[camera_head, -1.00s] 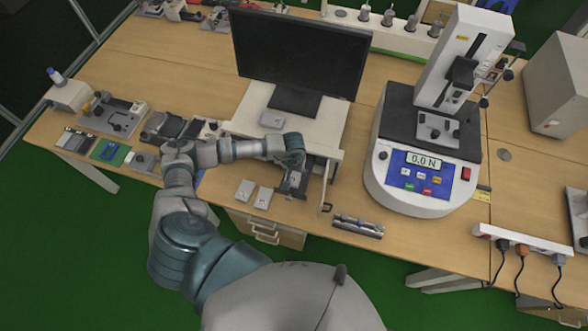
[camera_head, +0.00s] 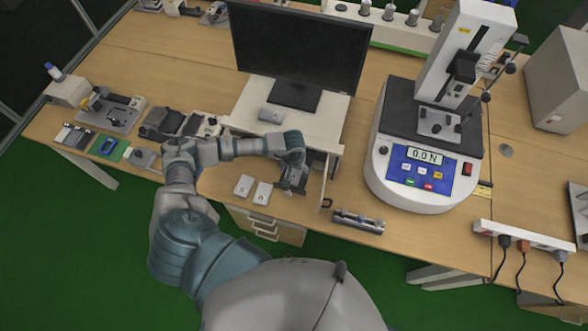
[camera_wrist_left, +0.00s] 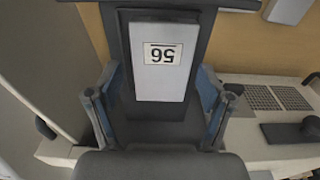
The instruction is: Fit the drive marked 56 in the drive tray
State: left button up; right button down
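The drive marked 56 (camera_wrist_left: 161,58) is a light grey block whose label reads upside down in the left wrist view. It lies on a dark surface, which looks like the drive tray (camera_wrist_left: 118,35). In the head view this dark tray (camera_head: 290,187) shows small below my left gripper (camera_head: 294,171), beside the white monitor stand. In the wrist view the two blue-padded fingers of my left gripper (camera_wrist_left: 160,92) stand apart, on either side of the drive's near end, with narrow dark gaps to it. Whether the drive is fully seated is unclear. My right gripper is out of view.
Two more light drives (camera_head: 244,185) (camera_head: 262,193) lie on the bench left of the tray. A small grey block (camera_head: 270,115) is on the monitor stand (camera_head: 328,125). A force tester (camera_head: 420,180) stands at right. A metal fixture (camera_head: 357,222) lies near the front edge.

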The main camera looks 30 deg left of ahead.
aim_at(295, 174)
pick_arm(q)
jog(key=shift+d, duration=0.25)
notch_tip(295, 174, up, 12)
jog(key=shift+s+d, duration=0.15)
jog(key=shift+s, duration=0.2)
